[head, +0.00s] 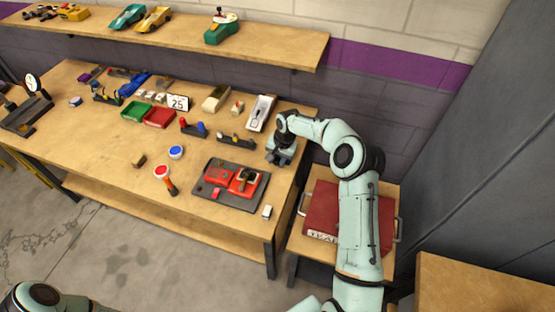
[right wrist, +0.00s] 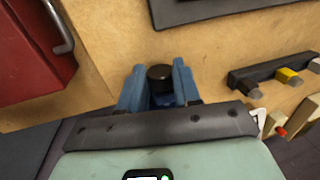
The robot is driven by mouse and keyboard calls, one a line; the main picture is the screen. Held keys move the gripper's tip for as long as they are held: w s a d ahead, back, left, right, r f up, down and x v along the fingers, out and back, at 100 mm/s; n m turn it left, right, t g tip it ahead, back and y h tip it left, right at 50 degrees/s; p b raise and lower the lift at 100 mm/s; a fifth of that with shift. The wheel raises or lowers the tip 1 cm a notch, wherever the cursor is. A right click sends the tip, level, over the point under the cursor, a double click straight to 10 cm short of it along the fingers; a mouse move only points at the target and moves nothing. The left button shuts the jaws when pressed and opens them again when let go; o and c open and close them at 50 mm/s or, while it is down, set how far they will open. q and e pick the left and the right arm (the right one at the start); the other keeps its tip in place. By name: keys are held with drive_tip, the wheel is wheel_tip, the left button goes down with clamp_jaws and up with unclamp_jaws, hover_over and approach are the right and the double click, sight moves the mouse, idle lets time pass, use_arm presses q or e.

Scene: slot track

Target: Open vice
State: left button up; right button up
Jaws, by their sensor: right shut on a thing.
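My right gripper (head: 279,158) is at the right end of the workbench, low over its top. In the right wrist view its two blue fingers (right wrist: 159,88) are closed around a dark piece with a round black top (right wrist: 160,74). A little blue shows below that top, between the fingers. This piece may be part of the vice, but the hand covers most of it and I cannot make out the vice's body or jaws. My left gripper is out of view; only part of the left arm shows at the bottom left of the head view.
A dark tray (head: 252,204) with red parts lies to the left. A black holder (head: 236,143) and a white-grey car body (head: 260,112) stand nearby. A red toolbox (head: 322,212) sits on a lower stand at the right. Bare wood (head: 110,150) lies in the bench's left middle.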

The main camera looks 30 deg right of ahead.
drive_tip(key=shift+w+a+g+h, duration=0.15)
drive_tip(key=shift+g+h, duration=0.35)
drive_tip(key=shift+g, duration=0.05)
drive_tip(key=shift+w+a+g+h, duration=0.1)
drive_tip(key=shift+w+g+h, duration=0.05)
drive_tip(key=shift+g+h, duration=0.4)
drive_tip(key=shift+w+a+g+h, duration=0.1)
drive_tip(key=shift+g+h, duration=0.75)
drive_tip(key=shift+g, duration=0.25)
drive_tip(key=o, duration=1.1)
drive_tip(key=shift+c, duration=0.2)
drive_tip(key=shift+r, duration=0.1)
